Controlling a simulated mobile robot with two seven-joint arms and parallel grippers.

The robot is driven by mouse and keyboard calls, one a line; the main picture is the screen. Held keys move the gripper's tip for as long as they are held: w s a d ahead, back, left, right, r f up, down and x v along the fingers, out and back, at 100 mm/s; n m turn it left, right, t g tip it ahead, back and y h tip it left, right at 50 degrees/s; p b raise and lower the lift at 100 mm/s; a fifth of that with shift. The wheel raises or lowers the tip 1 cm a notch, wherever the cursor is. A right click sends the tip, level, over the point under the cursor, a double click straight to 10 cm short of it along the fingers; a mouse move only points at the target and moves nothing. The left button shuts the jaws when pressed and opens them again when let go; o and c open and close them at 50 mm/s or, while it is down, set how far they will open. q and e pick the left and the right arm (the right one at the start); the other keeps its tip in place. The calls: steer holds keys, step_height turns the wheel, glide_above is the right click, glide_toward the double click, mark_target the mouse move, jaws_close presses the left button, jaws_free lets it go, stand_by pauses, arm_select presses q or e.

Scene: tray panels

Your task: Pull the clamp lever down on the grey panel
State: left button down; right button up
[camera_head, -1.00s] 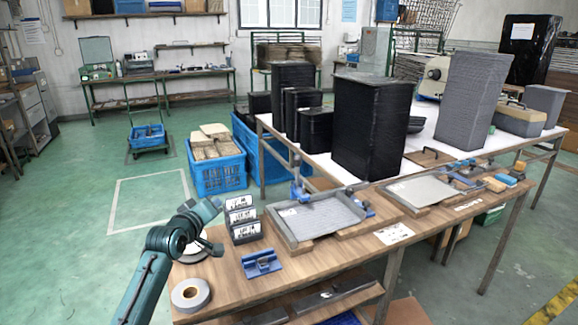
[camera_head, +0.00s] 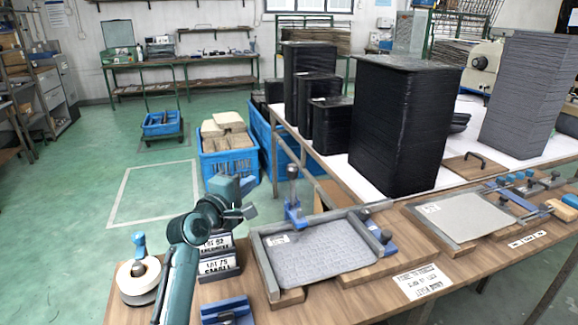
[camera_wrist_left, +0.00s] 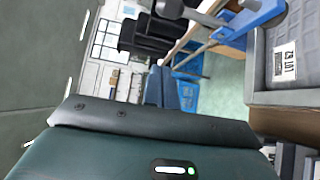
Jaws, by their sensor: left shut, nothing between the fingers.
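The grey panel (camera_head: 325,252) lies in a grey-framed tray (camera_head: 268,268) on the wooden bench. A blue clamp (camera_head: 294,213) with an upright lever (camera_head: 292,180) stands at the tray's back left edge. Another blue clamp (camera_head: 376,234) sits at its right edge. My left gripper (camera_head: 248,200) is shut and empty, left of the upright lever and apart from it. In the left wrist view, the blue clamp (camera_wrist_left: 258,14) is at the top right, beside the labelled panel (camera_wrist_left: 285,62). My right gripper is out of view.
A second tray with a grey panel (camera_head: 458,217) lies to the right. Tall black stacks (camera_head: 402,125) stand behind. A tape roll (camera_head: 138,278), label holders (camera_head: 218,262) and a blue block (camera_head: 227,310) are near my left arm. A paper sign (camera_head: 422,282) lies in front.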

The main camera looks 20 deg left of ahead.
mark_target(292, 186)
arm_select(q)
steer(key=shift+w, duration=0.1)
steer(key=shift+r, duration=0.1)
steer(key=w+d+b, duration=0.1)
steer(key=w+d, duration=0.1)
steer(key=w, duration=0.8)
steer(key=s+d, duration=0.1)
steer(key=s+d+p, duration=0.1)
steer(key=d, duration=0.1)
steer(key=shift+d, duration=0.1)
steer(key=shift+s+f, duration=0.1)
steer(key=shift+f, duration=0.1)
steer(key=shift+s+d+m+t+b, duration=0.2)
steer(key=shift+m+t+b, duration=0.1)
steer(key=shift+b, duration=0.15)
